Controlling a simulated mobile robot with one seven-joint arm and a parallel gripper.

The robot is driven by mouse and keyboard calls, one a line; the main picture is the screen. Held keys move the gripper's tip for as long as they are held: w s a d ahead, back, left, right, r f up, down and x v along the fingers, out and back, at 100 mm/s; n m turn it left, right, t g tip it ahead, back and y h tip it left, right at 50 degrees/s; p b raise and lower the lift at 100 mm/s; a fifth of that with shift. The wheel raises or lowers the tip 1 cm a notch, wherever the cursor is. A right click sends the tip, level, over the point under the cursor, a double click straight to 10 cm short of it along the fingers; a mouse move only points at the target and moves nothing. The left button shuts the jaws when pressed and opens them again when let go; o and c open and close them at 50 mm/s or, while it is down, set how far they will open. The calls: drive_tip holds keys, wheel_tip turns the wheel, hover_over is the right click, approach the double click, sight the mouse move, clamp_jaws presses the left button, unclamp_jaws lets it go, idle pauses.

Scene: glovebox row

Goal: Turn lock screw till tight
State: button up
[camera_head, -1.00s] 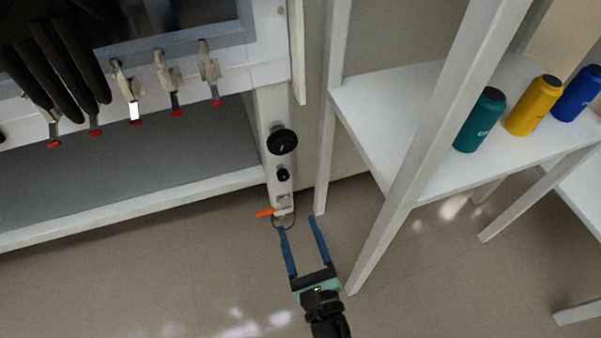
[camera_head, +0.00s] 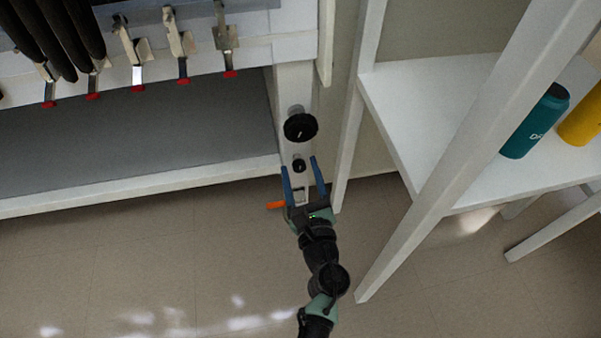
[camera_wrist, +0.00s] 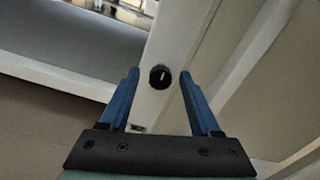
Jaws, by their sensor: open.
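Two black knobs sit on the white post at the right end of the glovebox: a larger round one (camera_head: 301,127) with a pale mark and a smaller one (camera_head: 299,165) below it. I cannot tell for sure which is the lock screw. My gripper (camera_head: 299,164) is open and empty, its blue fingertips on either side of the smaller knob in the head view. How far apart they are in depth is unclear. The wrist view shows one black knob (camera_wrist: 160,77) with a white mark, between the fingertips (camera_wrist: 159,73) and beyond them.
An orange handle (camera_head: 276,205) sticks out left of my gripper. A white shelf frame (camera_head: 385,90) stands close on the right, with a teal bottle (camera_head: 535,122). Clamps with red tips (camera_head: 183,80) and dark gloves (camera_head: 60,35) are upper left. Floor in front is open.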

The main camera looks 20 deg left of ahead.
drive_tip(key=shift+w+a, duration=0.15)
drive_tip(key=shift+w, duration=0.05)
clamp_jaws()
idle(0.3)
